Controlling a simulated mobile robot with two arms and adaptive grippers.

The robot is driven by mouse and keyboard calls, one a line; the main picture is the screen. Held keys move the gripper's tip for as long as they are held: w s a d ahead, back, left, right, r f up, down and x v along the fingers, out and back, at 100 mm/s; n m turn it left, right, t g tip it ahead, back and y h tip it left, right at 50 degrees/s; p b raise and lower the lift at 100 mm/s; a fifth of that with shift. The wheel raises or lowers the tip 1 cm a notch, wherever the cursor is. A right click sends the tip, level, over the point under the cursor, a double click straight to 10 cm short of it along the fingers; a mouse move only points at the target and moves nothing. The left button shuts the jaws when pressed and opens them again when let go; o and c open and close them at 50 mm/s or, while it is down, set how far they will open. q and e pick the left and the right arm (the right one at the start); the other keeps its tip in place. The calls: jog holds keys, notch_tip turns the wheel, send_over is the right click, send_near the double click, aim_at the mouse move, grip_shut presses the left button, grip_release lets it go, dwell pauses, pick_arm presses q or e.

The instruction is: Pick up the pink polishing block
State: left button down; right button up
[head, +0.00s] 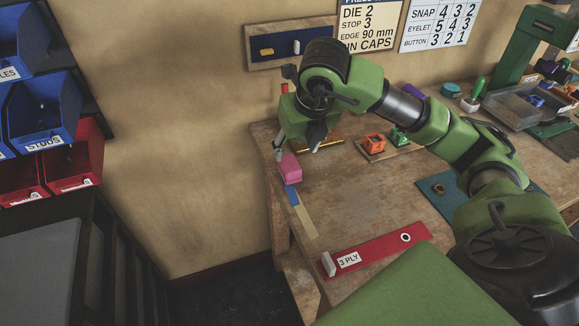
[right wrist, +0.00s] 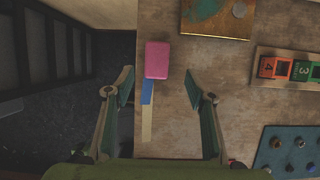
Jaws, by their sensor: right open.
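The pink polishing block (head: 290,168) sits on the wooden bench near its left edge. It tops a blue and tan strip (head: 298,205) lying flat on the bench. In the right wrist view the pink block (right wrist: 157,60) is ahead of my open fingers, roughly centred between them. My right gripper (head: 303,146) is open and empty, close by the block at the far left part of the bench. Its fingers also show in the right wrist view (right wrist: 160,84), apart from the block. My left gripper is not in the head view.
A wooden holder with an orange block (head: 374,143) and a green block (head: 398,137) stands to the right. A red 3 PLY strip (head: 376,250) lies near the front. A blue mat (right wrist: 288,150) with small parts is further right. The bench's left edge drops to dark floor (right wrist: 60,110).

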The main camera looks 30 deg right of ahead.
aim_at(290, 163)
jog(key=x, duration=0.3)
jog(key=shift+w+f, duration=0.1)
jog(key=shift+f, duration=0.05)
jog(key=p+x, duration=0.1)
jog(key=x, duration=0.1)
jog(key=p+x, duration=0.1)
jog(key=x, duration=0.1)
jog(key=shift+w+a+f, duration=0.15)
jog(key=shift+a+f, duration=0.05)
jog(key=shift+f, duration=0.15)
jog(key=shift+w+f, duration=0.1)
jog(key=shift+f, duration=0.2)
jog(key=c, duration=1.2)
